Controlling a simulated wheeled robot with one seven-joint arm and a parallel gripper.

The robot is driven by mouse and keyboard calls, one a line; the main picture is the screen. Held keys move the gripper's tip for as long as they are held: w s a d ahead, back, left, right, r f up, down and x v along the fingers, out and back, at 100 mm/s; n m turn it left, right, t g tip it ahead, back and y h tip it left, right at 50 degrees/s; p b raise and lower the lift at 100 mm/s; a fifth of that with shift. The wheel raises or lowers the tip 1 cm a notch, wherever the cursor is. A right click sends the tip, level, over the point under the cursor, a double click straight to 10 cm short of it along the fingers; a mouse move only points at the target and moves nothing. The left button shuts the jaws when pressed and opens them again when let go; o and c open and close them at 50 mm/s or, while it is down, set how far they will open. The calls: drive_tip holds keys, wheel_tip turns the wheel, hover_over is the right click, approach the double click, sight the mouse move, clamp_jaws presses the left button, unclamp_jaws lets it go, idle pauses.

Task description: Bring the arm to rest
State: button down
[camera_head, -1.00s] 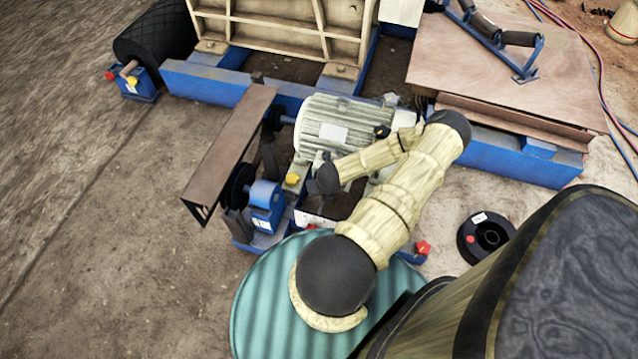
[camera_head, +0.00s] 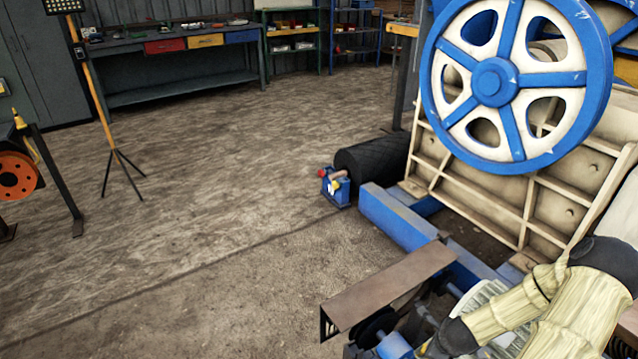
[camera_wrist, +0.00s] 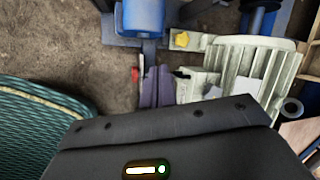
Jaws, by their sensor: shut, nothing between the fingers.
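My arm comes in at the lower right of the head view, bent, with its pale sleeved links above the machine's drive end. Its dark wrist (camera_head: 455,338) hangs beside the pale ribbed motor (camera_head: 487,298); the fingers are hidden there. In the wrist view the dark gripper body fills the bottom. My gripper (camera_wrist: 158,72) shows there as two narrow grey-purple fingers side by side, shut and empty. The motor (camera_wrist: 245,68) is just to their right, and a blue cylinder (camera_wrist: 142,15) is beyond them. I cannot tell how far above these parts the fingers are.
A green ribbed drum top (camera_wrist: 35,125) is at the left of the wrist view. A brown guard plate (camera_head: 390,287) juts out beside the motor. The crusher's blue-and-white flywheel (camera_head: 495,82) stands at right. A light stand (camera_head: 105,125) and workbench (camera_head: 180,65) are farther off; open floor lies between.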

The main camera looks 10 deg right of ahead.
drive_tip(key=s+a+r+n+g, duration=0.1)
drive_tip(key=s+a+r+n, duration=0.3)
drive_tip(key=a+r+n, duration=0.8)
drive_tip(key=s+a+r+n+g, duration=0.1)
drive_tip(key=s+a+r+n, duration=0.3)
drive_tip(key=a+r+n, duration=0.75)
drive_tip(key=d+r+n+p, duration=0.3)
drive_tip(key=r+p, duration=2.5)
drive_tip(key=r, duration=0.3)
drive_tip(key=shift+w+d+r, duration=0.2)
drive_tip(key=shift+w+r, duration=0.05)
drive_tip(key=shift+w, duration=0.1)
